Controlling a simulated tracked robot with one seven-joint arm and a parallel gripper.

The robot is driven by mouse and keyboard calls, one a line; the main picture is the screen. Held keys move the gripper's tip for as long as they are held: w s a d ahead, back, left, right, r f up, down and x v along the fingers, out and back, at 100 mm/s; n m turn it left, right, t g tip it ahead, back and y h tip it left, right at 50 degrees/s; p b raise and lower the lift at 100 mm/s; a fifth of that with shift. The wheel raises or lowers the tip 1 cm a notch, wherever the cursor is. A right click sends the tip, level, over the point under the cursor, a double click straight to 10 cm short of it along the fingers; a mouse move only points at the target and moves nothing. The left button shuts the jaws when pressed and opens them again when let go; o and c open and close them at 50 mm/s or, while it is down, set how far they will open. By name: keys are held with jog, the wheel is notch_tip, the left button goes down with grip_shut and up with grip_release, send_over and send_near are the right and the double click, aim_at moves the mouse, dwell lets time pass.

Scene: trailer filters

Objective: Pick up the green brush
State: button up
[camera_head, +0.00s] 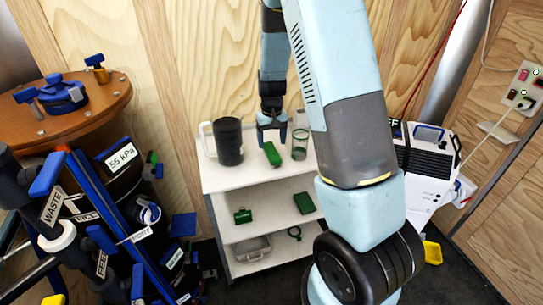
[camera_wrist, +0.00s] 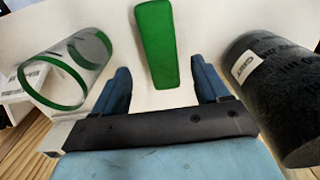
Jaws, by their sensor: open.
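The green brush (camera_head: 271,154) lies on the white top of the shelf cart, near its middle. In the wrist view the green brush (camera_wrist: 156,45) is a long green bar ahead of my gripper, its near end between the lines of the two fingers. My gripper (camera_head: 271,130) hangs just above and behind the brush in the head view. My gripper (camera_wrist: 162,85) is open with blue fingers apart and nothing held. Whether the fingertips reach down beside the brush is hard to tell.
A dark cylinder (camera_head: 228,142) stands left of the brush, and a clear glass with a green band (camera_head: 299,146) stands to its right. The white cart (camera_head: 215,180) has lower shelves with several green items. A drum with blue valves (camera_head: 65,120) stands far left.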

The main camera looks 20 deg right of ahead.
aim_at(271, 150)
jog(key=shift+s+a+f, duration=0.1)
jog(key=shift+s+f, duration=0.05)
jog(key=shift+f, duration=1.25)
jog(key=shift+s+a+f, duration=0.1)
jog(key=shift+s+f, duration=0.05)
jog(key=shift+f, duration=1.2)
jog(key=c, duration=1.2)
jog(key=shift+r, duration=0.65)
jog(key=s+r, duration=0.1)
jog(key=r, duration=0.1)
jog(key=s+r, duration=0.2)
jog(key=r, duration=0.1)
jog(key=s+r, duration=0.2)
jog(key=r, duration=0.1)
jog(key=s+r, duration=0.1)
jog(key=s, duration=0.2)
jog(key=s+r, duration=0.1)
jog(key=s, duration=0.2)
jog(key=s+r, duration=0.1)
jog(key=s, duration=0.2)
jog(key=shift+r, duration=0.35)
